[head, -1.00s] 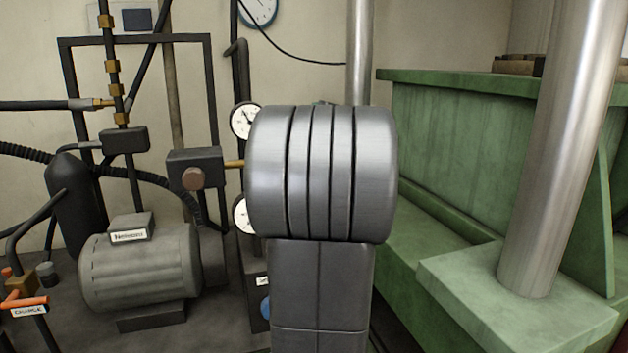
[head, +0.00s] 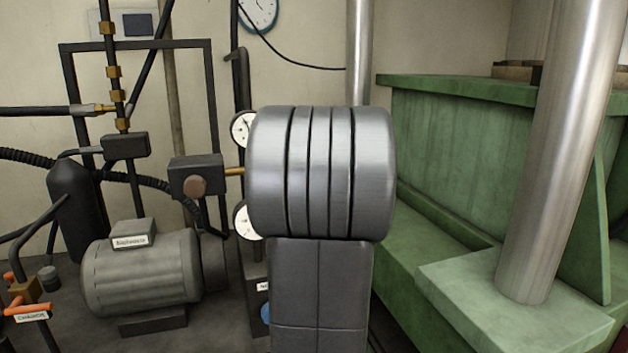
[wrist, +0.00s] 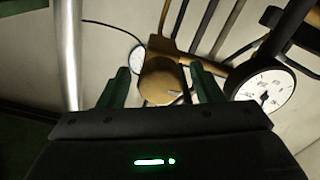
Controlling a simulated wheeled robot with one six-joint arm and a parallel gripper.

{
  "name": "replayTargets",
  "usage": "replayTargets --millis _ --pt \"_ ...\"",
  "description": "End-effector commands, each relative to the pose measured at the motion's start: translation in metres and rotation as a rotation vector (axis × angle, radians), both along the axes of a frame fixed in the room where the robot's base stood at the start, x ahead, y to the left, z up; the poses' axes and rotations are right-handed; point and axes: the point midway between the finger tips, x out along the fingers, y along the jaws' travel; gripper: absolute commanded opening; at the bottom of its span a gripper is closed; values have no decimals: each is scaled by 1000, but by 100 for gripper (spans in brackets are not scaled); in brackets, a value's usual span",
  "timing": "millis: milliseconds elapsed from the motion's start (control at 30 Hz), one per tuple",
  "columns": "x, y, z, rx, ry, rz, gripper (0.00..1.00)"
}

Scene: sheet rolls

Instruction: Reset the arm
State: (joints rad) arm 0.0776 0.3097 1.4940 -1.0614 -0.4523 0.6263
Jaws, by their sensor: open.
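My gripper (wrist: 160,69) shows in the wrist view with its two green fingers apart. A round brown knob-like part (wrist: 160,80) appears between the fingers. I cannot tell how far beyond the fingertips it is, and nothing is seen clamped. In the head view, my grey arm, with a wide grooved joint, stands upright in the middle. The gripper itself is not visible in that view.
In the head view, a grey motor (head: 140,272), a pipe frame (head: 212,100) and a dark box (head: 200,172) stand left. A green press (head: 480,150) with a steel column (head: 545,150) stands right. A gauge (wrist: 265,92) is close right in the wrist view.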

Motion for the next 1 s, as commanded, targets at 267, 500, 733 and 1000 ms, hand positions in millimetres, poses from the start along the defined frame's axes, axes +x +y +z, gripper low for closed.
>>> replayTargets --millis 267,500,733,1000 --pt "0 0 -1 204 66 0 60" --pt "0 0 0 365 117 0 60" --pt "0 0 0 463 149 0 60" --pt "0 0 0 494 159 0 60"
